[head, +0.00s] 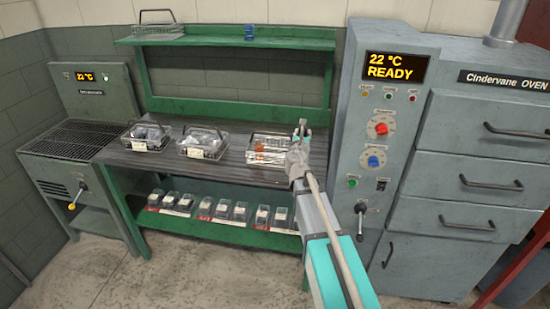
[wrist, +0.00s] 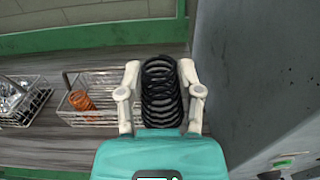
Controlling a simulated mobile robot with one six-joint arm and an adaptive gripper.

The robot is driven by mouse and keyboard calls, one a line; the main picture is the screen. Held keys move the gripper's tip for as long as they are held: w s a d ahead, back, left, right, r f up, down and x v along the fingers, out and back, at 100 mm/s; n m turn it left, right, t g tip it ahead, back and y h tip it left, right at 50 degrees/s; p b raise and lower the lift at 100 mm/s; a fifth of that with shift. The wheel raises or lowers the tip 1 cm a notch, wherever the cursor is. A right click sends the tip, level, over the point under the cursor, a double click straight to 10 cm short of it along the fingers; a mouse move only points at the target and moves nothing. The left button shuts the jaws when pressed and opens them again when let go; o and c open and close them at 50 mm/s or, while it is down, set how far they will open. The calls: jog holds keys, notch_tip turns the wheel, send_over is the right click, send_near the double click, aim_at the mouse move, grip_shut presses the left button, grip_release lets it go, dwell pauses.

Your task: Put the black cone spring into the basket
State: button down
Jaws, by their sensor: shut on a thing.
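The black cone spring (wrist: 161,92) is upright in the wrist view, between the two pale fingers of my gripper (wrist: 160,72), which is shut on it. In the head view my gripper (head: 302,130) is above the right end of the workbench, and the spring is too small to make out there. A wire basket (head: 250,160) stands on the bench just left of my gripper and holds an orange spring (head: 262,150). In the wrist view this basket (wrist: 72,118) is left of the held spring, with the orange spring (wrist: 82,100) inside.
Two more wire baskets, one in the middle (head: 218,152) and one at left (head: 160,145), hold dark or metallic parts. A grey oven cabinet (head: 400,150) stands close on the right. A green shelf (head: 230,42) runs above the bench. Bare bench top shows between the baskets.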

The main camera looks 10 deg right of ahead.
jog(key=shift+w, duration=0.1)
jog(key=w+a+f+b, duration=0.5)
jog(key=w+f+b, duration=0.4)
jog(key=w, duration=0.3)
jog(key=shift+a, duration=0.15)
dwell(0.3)
jog(key=shift+w+a+f+b, duration=0.1)
jog(key=shift+w+f+b, duration=0.05)
jog(key=shift+f+b, duration=0.9)
jog(key=shift+w+a+f+b, duration=0.1)
jog(key=shift+w+f+b, duration=0.05)
jog(key=shift+f+b, duration=0.85)
jog(key=shift+f+b, duration=0.6)
